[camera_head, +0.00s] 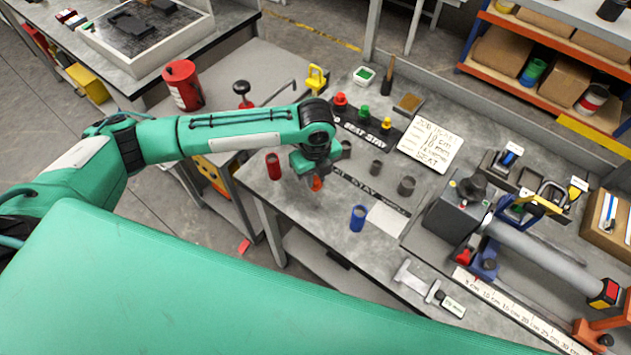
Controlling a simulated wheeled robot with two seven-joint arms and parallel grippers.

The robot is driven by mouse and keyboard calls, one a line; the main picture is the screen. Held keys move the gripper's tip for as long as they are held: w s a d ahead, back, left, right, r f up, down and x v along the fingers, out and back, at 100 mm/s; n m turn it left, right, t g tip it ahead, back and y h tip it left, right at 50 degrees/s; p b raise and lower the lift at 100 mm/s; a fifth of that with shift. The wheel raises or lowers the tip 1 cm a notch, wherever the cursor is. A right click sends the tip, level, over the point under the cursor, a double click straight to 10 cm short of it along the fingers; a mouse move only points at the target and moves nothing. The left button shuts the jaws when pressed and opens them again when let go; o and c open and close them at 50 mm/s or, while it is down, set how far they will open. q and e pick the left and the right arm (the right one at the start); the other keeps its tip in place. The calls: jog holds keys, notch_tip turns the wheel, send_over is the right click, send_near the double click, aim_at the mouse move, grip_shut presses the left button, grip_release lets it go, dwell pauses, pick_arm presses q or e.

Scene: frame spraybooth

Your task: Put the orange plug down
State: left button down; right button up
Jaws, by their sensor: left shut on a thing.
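My left gripper (313,174) points down over the grey workbench (330,227). It is shut on the orange plug (317,184), of which only a small part shows below the fingers. The plug is close to the bench top near its left part; I cannot tell whether it touches. A red cylinder (273,166) stands to the left of the gripper, and a blue cylinder (358,218) stands to the right and nearer. My right gripper is not in view.
Grey cups (406,186) stand to the right of the gripper. Behind is a dark strip (362,132) with red, green and yellow plugs. A job card (431,143) lies right of it. A clamped grey tube (540,262) fills the right side.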

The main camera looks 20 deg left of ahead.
aim_at(316, 186)
pick_arm(q)
notch_tip(316, 186, down, 3)
jog(key=shift+f+p, duration=0.15)
jog(key=shift+p, duration=0.3)
jog(key=shift+f, duration=0.45)
jog(key=shift+f, duration=0.1)
jog(key=c, duration=1.3)
grip_release()
jog(key=shift+o, duration=0.2)
notch_tip(316, 186, up, 11)
jog(key=b, duration=0.3)
jog(key=shift+f, duration=0.1)
jog(key=shift+r+b, duration=0.3)
jog(key=shift+r, duration=0.45)
